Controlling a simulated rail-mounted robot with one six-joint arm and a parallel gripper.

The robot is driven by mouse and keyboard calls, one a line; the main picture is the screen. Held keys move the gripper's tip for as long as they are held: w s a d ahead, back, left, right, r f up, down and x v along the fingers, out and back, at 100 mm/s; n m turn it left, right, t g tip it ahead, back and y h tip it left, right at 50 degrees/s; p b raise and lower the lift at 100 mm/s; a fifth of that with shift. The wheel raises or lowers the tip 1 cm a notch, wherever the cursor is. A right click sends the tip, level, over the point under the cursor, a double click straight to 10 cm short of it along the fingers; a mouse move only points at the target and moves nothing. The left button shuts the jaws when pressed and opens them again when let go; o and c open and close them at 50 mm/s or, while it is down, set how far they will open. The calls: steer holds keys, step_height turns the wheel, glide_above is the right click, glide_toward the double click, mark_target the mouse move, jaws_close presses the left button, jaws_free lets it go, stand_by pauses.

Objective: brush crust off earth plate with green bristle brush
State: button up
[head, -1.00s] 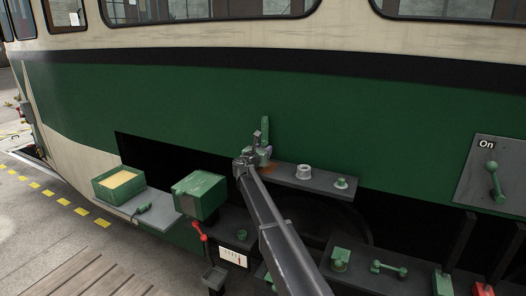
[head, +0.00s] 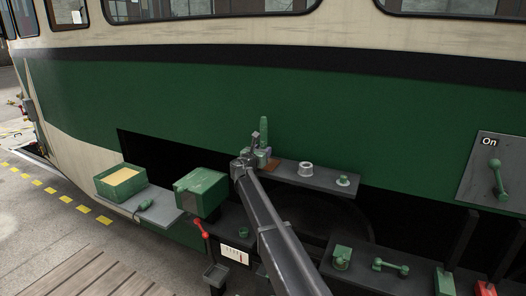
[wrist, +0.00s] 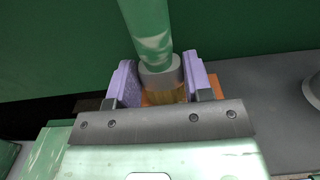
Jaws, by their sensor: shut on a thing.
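My gripper (wrist: 160,90) has two purple fingers shut on the brush (wrist: 148,25). The brush stands roughly upright, with a green handle, a grey collar and yellowish bristles. In the head view the brush handle (head: 264,130) rises above my gripper (head: 258,156). The earth plate (head: 272,165) is an orange-brown patch on the left part of a dark grey shelf. In the wrist view the orange plate (wrist: 219,85) shows beside and behind the fingers. The bristles are over or at its left part. Whether they touch it cannot be told, as my gripper hides their tips.
The shelf (head: 325,178) also carries a pale ring (head: 306,168) and a small green-and-white knob (head: 343,180). A green box (head: 201,192) and an open tray with yellow contents (head: 121,182) stand to the left. The green tram side (head: 380,130) rises close behind.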

steer(key=shift+s+a+r, duration=0.1)
steer(key=shift+s+a, duration=0.2)
steer(key=shift+s, duration=0.35)
steer(key=shift+s+a, duration=0.1)
steer(key=shift+s, duration=0.25)
steer(key=shift+v, duration=1.8)
steer(key=shift+w+r+p, duration=0.1)
steer(key=shift+r+p, duration=0.2)
steer(key=shift+p, duration=0.15)
steer(key=shift+s+a, duration=0.3)
steer(key=shift+s, duration=0.3)
